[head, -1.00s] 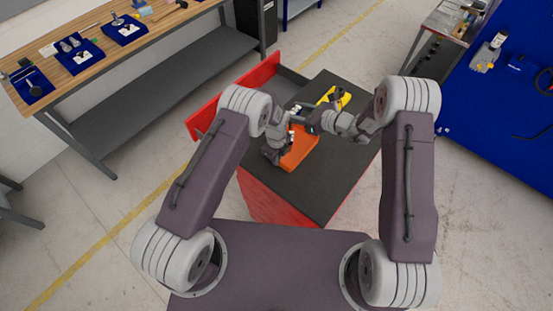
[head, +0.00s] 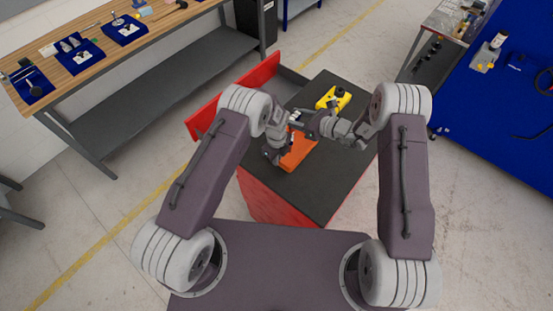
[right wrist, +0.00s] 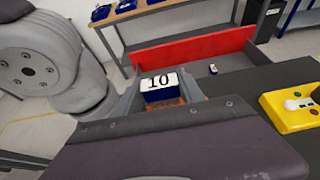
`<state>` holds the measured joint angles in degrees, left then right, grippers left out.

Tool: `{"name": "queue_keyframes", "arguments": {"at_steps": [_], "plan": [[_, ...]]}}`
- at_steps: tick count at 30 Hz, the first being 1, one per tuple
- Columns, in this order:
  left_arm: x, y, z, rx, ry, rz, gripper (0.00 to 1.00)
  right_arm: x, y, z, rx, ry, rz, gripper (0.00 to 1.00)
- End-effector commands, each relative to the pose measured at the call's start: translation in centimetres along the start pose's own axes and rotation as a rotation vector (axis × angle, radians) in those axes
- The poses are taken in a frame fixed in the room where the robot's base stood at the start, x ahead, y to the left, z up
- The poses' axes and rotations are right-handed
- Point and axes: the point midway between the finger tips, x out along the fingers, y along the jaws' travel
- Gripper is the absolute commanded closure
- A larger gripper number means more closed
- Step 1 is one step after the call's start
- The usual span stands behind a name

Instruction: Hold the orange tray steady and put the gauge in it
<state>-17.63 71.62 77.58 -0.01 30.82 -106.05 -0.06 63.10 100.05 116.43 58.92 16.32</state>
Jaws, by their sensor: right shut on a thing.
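The orange tray (head: 300,151) lies on the dark top of the red cart, partly covered by my arms. My left gripper (head: 274,156) is at the tray's left edge; its fingers are too small and hidden to tell open from shut. My right gripper (head: 298,118) is over the tray's far end. In the right wrist view my right gripper (right wrist: 160,76) is shut on the gauge (right wrist: 160,85), a small blue block with a white face marked 10. A little orange shows just below the gauge; I cannot tell whether they touch.
A yellow case (head: 334,98) with a dark knob stands on the cart top (head: 325,185) behind my right gripper. The cart's red drawer (head: 262,72) is open at the far left. The cart top's near right part is clear. A wooden workbench (head: 120,50) stands back left.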

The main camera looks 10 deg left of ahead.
Motion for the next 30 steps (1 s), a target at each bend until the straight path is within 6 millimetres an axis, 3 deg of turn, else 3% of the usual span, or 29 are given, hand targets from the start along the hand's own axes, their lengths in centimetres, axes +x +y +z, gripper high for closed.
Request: {"name": "queue_keyframes", "arguments": {"at_steps": [14, 15, 17, 30], "plan": [[-0.1, -0.1, 0.0, -0.001, -0.001, -0.002, 1.0, 1.3, 0.0, -3.0, -0.001, -0.002, 0.0, 1.0], [-0.1, -0.1, 0.0, -0.001, -0.001, -0.002, 1.0, 1.3, -0.1, -3.0, -0.002, -0.003, -0.001, 0.49], [-0.1, -0.1, 0.0, -0.001, 0.0, -0.002, 1.0, 1.3, -0.1, -3.0, -0.002, -0.003, -0.001, 0.32], [-0.1, -0.1, 0.0, -0.002, -0.001, -0.004, 1.0, 1.4, 0.3, -3.0, -0.002, -0.003, 0.008, 0.29]]}}
